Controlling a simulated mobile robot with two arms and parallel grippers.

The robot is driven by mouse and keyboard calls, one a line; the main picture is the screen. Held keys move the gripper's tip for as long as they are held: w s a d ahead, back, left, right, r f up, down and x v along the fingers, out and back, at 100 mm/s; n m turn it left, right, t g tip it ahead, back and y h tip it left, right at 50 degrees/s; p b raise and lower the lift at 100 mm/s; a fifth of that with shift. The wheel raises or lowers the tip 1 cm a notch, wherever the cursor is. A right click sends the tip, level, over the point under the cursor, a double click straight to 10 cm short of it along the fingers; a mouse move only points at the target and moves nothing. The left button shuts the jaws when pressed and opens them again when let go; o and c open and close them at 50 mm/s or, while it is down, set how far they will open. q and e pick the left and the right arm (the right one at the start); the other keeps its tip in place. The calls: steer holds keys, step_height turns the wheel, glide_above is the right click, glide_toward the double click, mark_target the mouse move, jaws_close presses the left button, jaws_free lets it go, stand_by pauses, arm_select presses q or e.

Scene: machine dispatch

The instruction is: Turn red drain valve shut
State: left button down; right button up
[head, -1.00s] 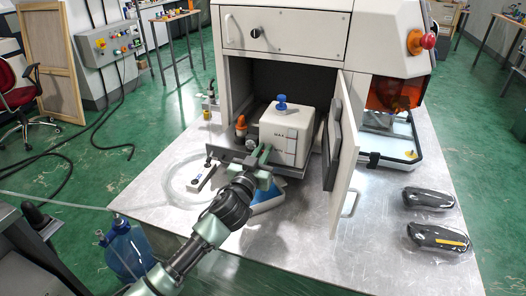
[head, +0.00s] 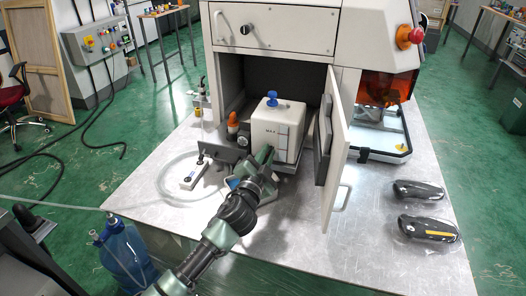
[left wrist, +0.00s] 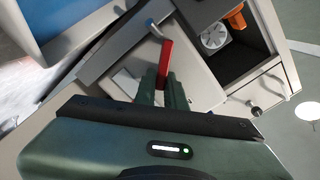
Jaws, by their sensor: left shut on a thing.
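The red drain valve handle (left wrist: 165,62) is a flat red lever in the left wrist view. Its near end sits between the dark green fingertips of my left gripper (left wrist: 164,88), which is shut on it. In the head view my left gripper (head: 265,158) is at the lower front of a white box-shaped unit (head: 268,131) with a blue knob (head: 272,98) on top. The valve is hidden there behind the gripper. My right gripper is not in view.
The unit sits in an open cabinet bay, with the cabinet door (head: 336,160) swung open on its right. An orange-capped part (head: 233,121) stands left of the unit. A clear hose (head: 165,178) curls on the table. Two black packs (head: 428,229) lie at right.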

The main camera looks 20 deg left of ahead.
arm_select(q)
steer(key=m, duration=0.1)
steer(key=f+m, duration=0.1)
steer(key=m, duration=0.1)
steer(key=shift+d+f+m, duration=0.1)
steer(key=shift+d+m, duration=0.2)
steer(key=shift+d, duration=0.1)
steer(key=shift+d+f+m, duration=0.1)
steer(key=shift+f+m, duration=0.2)
steer(key=shift+m, duration=0.55)
steer(key=shift+d+f+m, duration=0.1)
steer(key=shift+f+m, duration=0.2)
steer(key=shift+m, duration=0.55)
steer(key=c, duration=1.5)
jaws_free()
steer(key=shift+s, duration=0.1)
steer(key=shift+f, duration=0.1)
